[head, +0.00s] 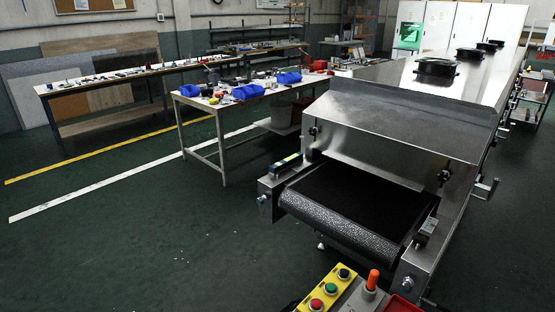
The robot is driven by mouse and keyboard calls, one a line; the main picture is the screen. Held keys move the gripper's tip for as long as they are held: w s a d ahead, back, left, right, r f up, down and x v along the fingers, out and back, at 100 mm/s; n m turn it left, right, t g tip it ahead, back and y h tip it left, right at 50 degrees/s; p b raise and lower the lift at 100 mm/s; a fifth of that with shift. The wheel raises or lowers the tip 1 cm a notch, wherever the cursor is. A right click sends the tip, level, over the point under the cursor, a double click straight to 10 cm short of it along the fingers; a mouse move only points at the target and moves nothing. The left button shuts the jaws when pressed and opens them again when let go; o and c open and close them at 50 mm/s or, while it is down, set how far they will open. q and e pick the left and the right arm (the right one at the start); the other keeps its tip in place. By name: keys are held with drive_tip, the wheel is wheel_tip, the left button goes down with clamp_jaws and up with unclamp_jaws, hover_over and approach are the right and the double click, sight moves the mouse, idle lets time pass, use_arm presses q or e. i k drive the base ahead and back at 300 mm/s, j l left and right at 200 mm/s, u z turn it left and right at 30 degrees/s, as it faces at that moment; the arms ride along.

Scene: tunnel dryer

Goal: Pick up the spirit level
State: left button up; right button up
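A small dark bar with yellow-green parts, which looks like the spirit level (286,162), lies on the left side rail of the dryer's infeed, beside the black belt (350,203). It is small in the head view, so its details are hard to make out. Neither of my grippers shows in the head view.
The steel tunnel dryer (400,125) fills the right side. A yellow button box (331,290) and an orange-handled tool (372,280) are at the bottom edge. A workbench (205,103) with blue bins stands behind the infeed. The green floor at left is clear.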

sight(283, 165)
drive_tip(key=i+j+z, duration=0.1)
drive_tip(key=j, duration=0.25)
drive_tip(key=i+j+z, duration=0.1)
drive_tip(key=i+j, duration=0.25)
drive_tip(key=i+j+z, duration=0.1)
drive_tip(key=j, duration=0.25)
drive_tip(key=i+j, duration=0.25)
drive_tip(key=j, duration=0.15)
drive_tip(key=i+j+z, duration=0.15)
drive_tip(key=j, duration=0.2)
drive_tip(key=i, duration=0.05)
